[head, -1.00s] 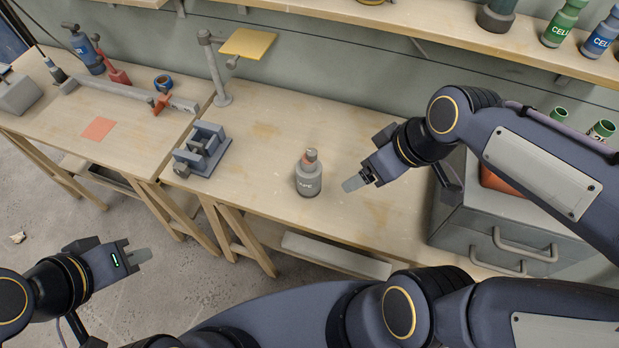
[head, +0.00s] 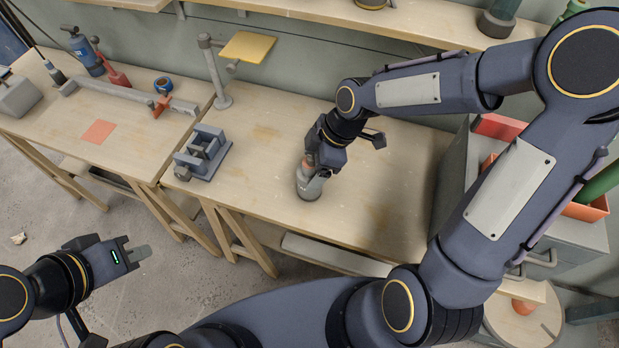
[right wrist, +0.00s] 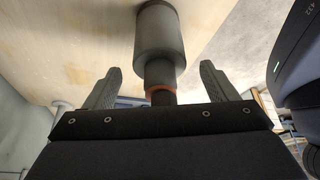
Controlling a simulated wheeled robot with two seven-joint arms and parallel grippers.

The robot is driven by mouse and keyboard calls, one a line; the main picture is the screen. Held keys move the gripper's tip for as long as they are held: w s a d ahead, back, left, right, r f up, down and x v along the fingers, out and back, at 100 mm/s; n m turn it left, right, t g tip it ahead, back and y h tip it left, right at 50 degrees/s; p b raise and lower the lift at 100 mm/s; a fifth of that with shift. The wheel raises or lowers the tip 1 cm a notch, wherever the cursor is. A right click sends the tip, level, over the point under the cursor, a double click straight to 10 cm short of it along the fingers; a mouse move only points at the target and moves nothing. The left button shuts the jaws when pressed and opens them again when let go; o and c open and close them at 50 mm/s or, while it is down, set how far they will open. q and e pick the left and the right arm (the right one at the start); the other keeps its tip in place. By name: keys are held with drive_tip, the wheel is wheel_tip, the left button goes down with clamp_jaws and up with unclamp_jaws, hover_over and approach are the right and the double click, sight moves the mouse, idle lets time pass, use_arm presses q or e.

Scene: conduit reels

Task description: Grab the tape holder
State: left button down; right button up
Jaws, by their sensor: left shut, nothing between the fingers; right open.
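A grey, bottle-shaped container (head: 308,186) stands upright on the middle workbench, its lettering hidden now. I cannot tell whether it is the tape holder. My right gripper (head: 319,172) is over it from above and behind, hiding part of its top. In the right wrist view the container (right wrist: 160,38) has a dark neck with an orange ring, lined up between the two spread fingers (right wrist: 158,85), with gaps on both sides. My left gripper (head: 138,254) is shut and empty over the floor.
A grey-blue vise (head: 203,152) and a stand with a yellow plate (head: 248,46) are left of the container. A grey drawer cabinet (head: 455,185) with an orange bin stands to the right. The bench between container and cabinet is clear.

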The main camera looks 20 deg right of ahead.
drive_tip(key=shift+x, duration=1.05)
drive_tip(key=shift+r, duration=0.1)
drive_tip(key=c, duration=1.2)
